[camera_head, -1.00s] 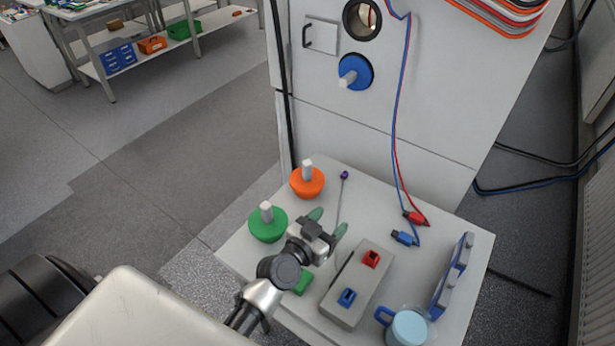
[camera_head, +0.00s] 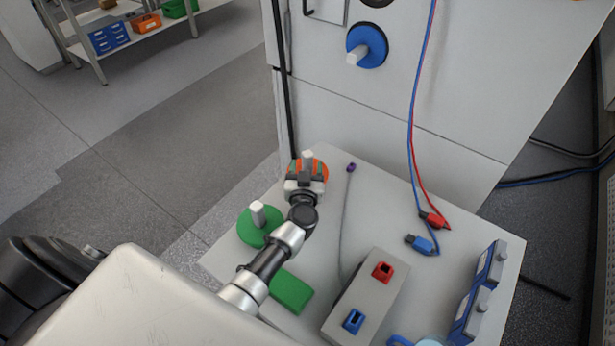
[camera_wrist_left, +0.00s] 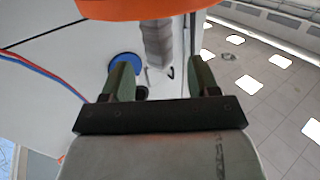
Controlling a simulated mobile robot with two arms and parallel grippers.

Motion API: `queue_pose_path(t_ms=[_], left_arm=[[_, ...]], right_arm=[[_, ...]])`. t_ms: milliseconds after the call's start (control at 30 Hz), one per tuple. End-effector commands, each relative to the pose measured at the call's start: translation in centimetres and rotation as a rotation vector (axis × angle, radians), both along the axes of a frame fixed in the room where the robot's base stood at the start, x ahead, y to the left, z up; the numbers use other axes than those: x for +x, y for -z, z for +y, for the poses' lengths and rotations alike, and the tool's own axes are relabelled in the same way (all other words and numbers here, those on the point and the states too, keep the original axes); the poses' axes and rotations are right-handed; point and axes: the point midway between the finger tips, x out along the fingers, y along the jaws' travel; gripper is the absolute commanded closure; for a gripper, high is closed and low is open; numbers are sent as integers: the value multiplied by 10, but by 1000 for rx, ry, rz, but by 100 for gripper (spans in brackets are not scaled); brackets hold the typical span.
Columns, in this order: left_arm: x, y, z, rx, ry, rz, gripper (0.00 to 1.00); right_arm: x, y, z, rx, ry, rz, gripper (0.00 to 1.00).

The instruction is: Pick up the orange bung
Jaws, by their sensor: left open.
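The orange bung (camera_head: 321,166) stands at the back left of the white tabletop, with its pale handle (camera_head: 308,157) pointing up. My left gripper (camera_head: 305,172) is at the bung and hides part of it in the head view. In the left wrist view the orange bung (camera_wrist_left: 150,8) fills the top edge. Its grey handle (camera_wrist_left: 157,42) reaches into the space between the two green fingertips, with gaps on both sides. The left gripper (camera_wrist_left: 161,66) is open and holds nothing. My right gripper is not in view.
A green bung (camera_head: 258,232) stands just left of my left arm. A green block (camera_head: 290,292) and a grey box (camera_head: 366,300) with red and blue sockets are nearer. A thin cable with a purple end (camera_head: 350,167) lies right of the orange bung. The white cabinet (camera_head: 400,120) rises behind.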

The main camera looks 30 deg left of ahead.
Motion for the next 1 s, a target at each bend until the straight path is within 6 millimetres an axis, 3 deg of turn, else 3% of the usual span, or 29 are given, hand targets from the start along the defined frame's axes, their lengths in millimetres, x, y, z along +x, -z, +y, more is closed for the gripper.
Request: queue_pose_path(t_ms=[100,200,333,567,1000], left_arm=[[17,0,8,3,0,-3,40],[31,1,14,2,0,-2,40],[42,1,18,1,1,-2,40],[43,1,19,-1,1,0,40],[43,1,19,-1,1,0,100]], right_arm=[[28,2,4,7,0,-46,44],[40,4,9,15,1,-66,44],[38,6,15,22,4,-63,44],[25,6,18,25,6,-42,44],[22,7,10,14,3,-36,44]])
